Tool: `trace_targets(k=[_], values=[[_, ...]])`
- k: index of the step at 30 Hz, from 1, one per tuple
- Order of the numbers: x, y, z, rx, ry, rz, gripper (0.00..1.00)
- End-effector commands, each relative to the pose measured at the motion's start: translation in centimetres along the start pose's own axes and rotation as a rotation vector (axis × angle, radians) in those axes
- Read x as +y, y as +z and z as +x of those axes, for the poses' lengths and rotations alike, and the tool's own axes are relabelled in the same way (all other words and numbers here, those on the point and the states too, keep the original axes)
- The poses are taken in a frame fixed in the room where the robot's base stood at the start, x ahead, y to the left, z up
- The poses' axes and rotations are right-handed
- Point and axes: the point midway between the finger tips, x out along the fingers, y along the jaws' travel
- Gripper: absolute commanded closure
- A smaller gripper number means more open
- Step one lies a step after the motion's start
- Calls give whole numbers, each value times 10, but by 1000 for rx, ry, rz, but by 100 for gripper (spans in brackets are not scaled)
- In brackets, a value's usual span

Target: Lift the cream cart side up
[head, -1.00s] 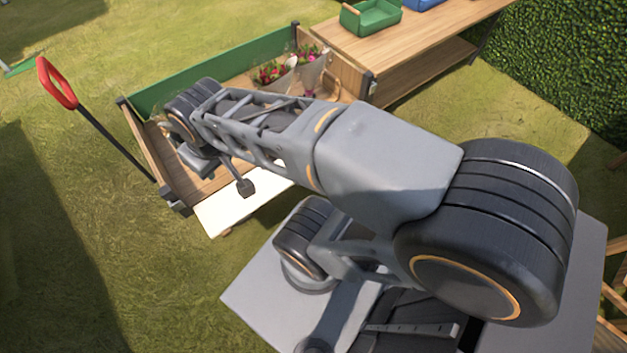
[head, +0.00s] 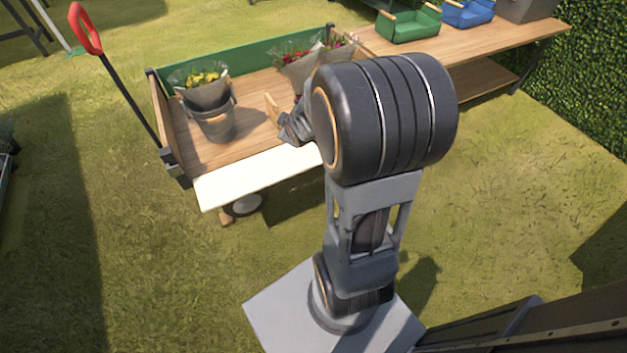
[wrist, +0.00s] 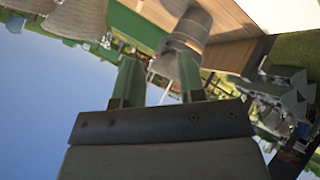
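The cream cart side (head: 258,176) hangs folded outward along the near edge of the wooden cart (head: 245,128), roughly flat. Its right end is hidden behind my arm. A pale corner at the upper right of the wrist view looks like the same side (wrist: 290,14). My gripper (head: 288,124) is above the cart bed, inward of the cream side, mostly hidden by my arm. In the wrist view my gripper (wrist: 160,74) has its two fingers apart, with nothing held between them. It is not touching the cream side.
A grey bucket with yellow flowers (head: 212,122) stands at the left of the bed. Wrapped bouquets (head: 298,66) stand behind my arm. The green far side (head: 235,58) is upright. The red cart handle (head: 86,28) rises at left. A bench (head: 470,44) with crates adjoins at right.

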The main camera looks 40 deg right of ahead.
Motion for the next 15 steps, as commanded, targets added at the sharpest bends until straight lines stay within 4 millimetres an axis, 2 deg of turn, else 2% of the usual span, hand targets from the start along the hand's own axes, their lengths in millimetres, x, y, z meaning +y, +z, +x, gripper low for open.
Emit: trace_targets(k=[1, 3, 6, 10, 12, 15], values=[[-21, 40, 57, 42, 27, -111, 63], [-26, 71, 104, 119, 101, -243, 63], [-42, 117, 158, 226, 211, -407, 63], [-69, 174, 206, 344, 364, -559, 63], [-84, 202, 222, 392, 450, -613, 63], [-102, 234, 235, 440, 565, -665, 63]])
